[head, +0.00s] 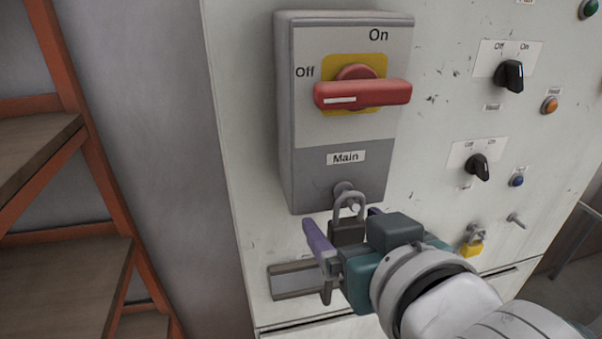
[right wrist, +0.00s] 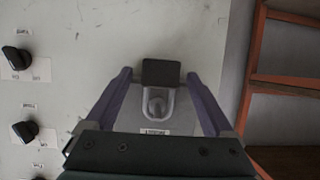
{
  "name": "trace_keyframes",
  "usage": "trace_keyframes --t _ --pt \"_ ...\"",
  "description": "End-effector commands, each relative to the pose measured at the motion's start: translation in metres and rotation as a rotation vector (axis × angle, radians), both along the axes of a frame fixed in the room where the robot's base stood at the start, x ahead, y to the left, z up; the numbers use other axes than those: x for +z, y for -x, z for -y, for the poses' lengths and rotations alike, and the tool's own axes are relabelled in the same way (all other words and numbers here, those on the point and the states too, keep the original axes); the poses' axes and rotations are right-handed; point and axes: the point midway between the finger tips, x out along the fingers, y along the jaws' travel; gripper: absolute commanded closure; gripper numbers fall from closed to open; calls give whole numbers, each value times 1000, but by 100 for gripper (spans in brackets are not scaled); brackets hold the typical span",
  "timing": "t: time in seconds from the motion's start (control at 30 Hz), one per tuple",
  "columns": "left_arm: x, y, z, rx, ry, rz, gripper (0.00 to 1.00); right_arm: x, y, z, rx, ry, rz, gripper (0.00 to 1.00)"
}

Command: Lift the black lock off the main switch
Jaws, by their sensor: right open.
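The main switch box (head: 300,150) is on the grey cabinet, with a red handle (head: 375,94) lying crosswise on a yellow plate. The black lock (head: 346,231) hangs by its metal shackle from a round stud (head: 343,188) at the bottom of the box. My right gripper (head: 340,219) is open around the lock, its lower part hidden behind the gripper. In the right wrist view, the black lock (right wrist: 161,72) is between the two purple fingertips of my right gripper (right wrist: 158,76), with a gap on each side. My left gripper is not in view.
A yellow lock (head: 472,246) hangs to the right on the cabinet. Two black rotary knobs (head: 509,76) (head: 478,167) and several small buttons are on the panel. An orange-framed shelf (head: 100,160) stands at the left. A metal-framed slot (head: 296,281) is below the box.

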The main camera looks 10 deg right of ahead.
Motion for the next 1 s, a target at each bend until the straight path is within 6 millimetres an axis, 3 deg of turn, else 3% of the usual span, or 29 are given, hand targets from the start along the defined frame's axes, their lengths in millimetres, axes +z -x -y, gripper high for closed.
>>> trace_keyframes --t 0.07,0.17,0.83,1.0 --pt "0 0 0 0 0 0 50 0 0 0 0 0 0 12" --pt "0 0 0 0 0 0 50 0 0 0 0 0 0 23" --pt "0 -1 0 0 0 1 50 0 1 0 0 0 0 98" --pt "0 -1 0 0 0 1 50 0 0 0 0 0 1 100"
